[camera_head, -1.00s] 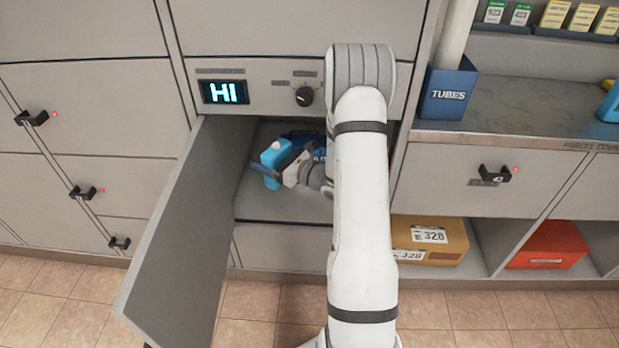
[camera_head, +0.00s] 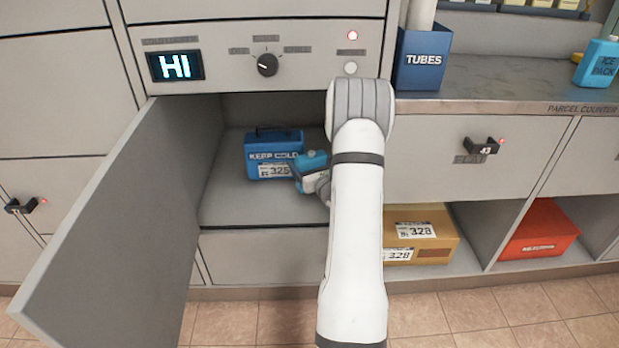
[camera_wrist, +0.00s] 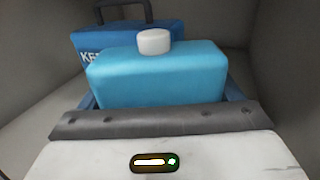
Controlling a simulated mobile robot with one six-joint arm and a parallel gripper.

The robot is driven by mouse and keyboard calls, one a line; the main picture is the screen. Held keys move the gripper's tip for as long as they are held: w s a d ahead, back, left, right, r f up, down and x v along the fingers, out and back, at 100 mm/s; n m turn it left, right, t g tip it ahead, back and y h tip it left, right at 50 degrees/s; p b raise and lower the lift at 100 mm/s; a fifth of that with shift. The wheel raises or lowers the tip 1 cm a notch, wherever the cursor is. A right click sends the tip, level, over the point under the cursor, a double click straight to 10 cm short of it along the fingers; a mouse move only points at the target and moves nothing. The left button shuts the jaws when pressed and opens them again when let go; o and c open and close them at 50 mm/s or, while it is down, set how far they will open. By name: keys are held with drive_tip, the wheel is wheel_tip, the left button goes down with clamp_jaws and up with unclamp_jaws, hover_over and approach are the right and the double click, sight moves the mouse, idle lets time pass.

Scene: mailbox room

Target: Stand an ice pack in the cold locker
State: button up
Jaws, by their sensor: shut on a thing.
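My gripper (camera_head: 318,181) is inside the open cold locker (camera_head: 225,205), shut on a light-blue ice pack (camera_head: 311,160). The ice pack looks upright in the wrist view (camera_wrist: 158,75), with its white cap on top. A blue KEEP COLD bag (camera_head: 273,158) with a handle and a 325 label stands at the back of the locker, just left of the held pack. In the wrist view the bag (camera_wrist: 90,42) is behind the pack. I cannot tell whether the pack touches the bag or the floor. My arm hides the locker's right part. A second ice pack (camera_head: 598,62) stands on the counter.
The locker door (camera_head: 125,230) stands open at the left. Above the opening are a display reading HI (camera_head: 175,65) and a dial (camera_head: 267,64). A TUBES box (camera_head: 422,60) stands on the parcel counter (camera_head: 480,92). The locker floor's front left is clear.

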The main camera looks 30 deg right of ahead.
drive_tip(key=shift+f+b, duration=0.8)
drive_tip(key=shift+f, duration=1.05)
drive_tip(key=shift+f, duration=0.2)
drive_tip(key=o, duration=1)
drive_tip(key=shift+o, duration=0.2)
